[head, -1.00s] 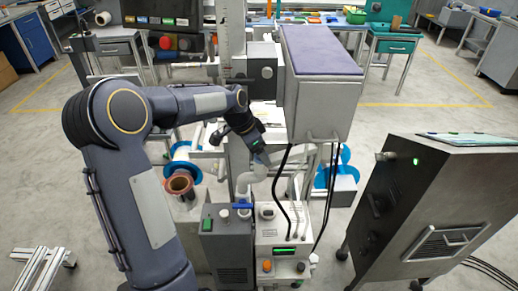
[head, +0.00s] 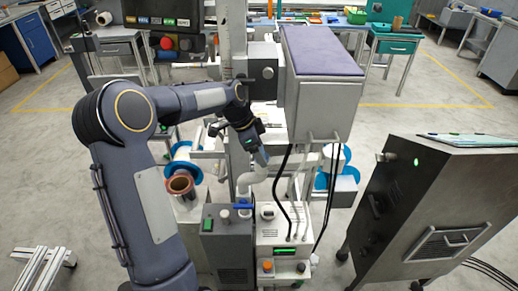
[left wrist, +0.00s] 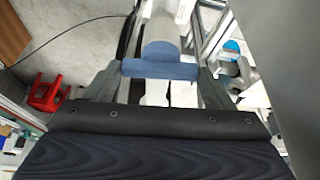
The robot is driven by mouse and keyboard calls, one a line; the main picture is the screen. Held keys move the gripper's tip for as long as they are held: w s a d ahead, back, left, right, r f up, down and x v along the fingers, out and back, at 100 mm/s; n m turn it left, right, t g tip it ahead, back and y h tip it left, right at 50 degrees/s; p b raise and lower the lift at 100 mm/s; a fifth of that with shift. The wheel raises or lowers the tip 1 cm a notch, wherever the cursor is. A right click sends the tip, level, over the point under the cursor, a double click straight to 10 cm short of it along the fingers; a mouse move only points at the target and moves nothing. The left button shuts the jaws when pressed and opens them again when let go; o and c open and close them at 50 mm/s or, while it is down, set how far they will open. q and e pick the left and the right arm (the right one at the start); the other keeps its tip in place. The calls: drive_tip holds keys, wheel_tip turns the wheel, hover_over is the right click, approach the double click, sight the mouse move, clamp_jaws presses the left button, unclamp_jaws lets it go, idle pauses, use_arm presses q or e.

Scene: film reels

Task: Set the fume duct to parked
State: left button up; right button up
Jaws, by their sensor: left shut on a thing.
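The fume duct appears to be the pale curved pipe (head: 252,181) rising behind the bench units in the middle of the head view. My left gripper (head: 262,157) is at its upper end, reaching down from the upper left. In the left wrist view, the gripper (left wrist: 160,82) is shut on a blue crossbar (left wrist: 160,70), one finger at each end. A grey cylinder (left wrist: 161,36), apparently part of the duct, lies just beyond the bar. The duct's lower joint is partly hidden in the head view. My right gripper is not in view.
A grey box with a purple top (head: 322,50) hangs right of my gripper, with cables below it. A grey unit (head: 226,240) and a white control box (head: 283,250) stand in front. A dark metal cabinet (head: 425,215) is at right.

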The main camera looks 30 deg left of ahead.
use_arm(q)
drive_tip(key=o, duration=1.4)
drive_tip(key=v, duration=0.8)
drive_tip(key=shift+b, duration=0.4)
